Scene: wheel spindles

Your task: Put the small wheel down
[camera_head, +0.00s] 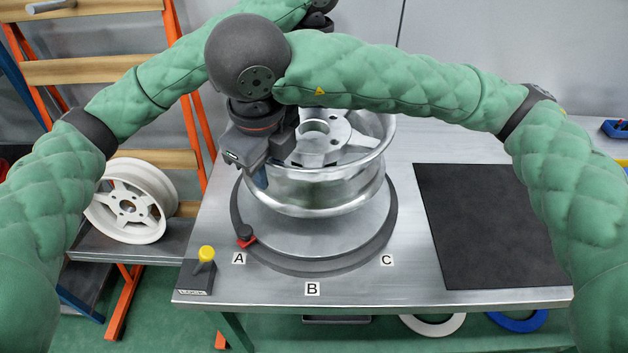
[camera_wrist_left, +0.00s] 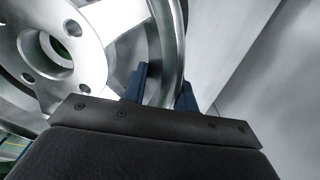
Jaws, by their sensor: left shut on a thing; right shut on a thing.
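A silver spoked wheel (camera_head: 320,190) is over the round grey turntable (camera_head: 320,242) on the metal bench; I cannot tell whether it touches the plate. My right gripper (camera_head: 262,176) reaches across from the right and is shut on the wheel's left rim. My left arm passes behind at the top, and its fingertips are hidden in the head view. In the left wrist view my left gripper (camera_wrist_left: 160,90) is shut on the rim of the silver wheel, with one blue finger on each side. The wheel's spokes and hub holes (camera_wrist_left: 62,55) show there.
A white wheel (camera_head: 132,202) stands on the orange rack's shelf at left. A lever with a yellow knob (camera_head: 206,254) is at the bench's front left. A bare black mat (camera_head: 485,230) lies at right. Labels A, B and C line the turntable's front.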

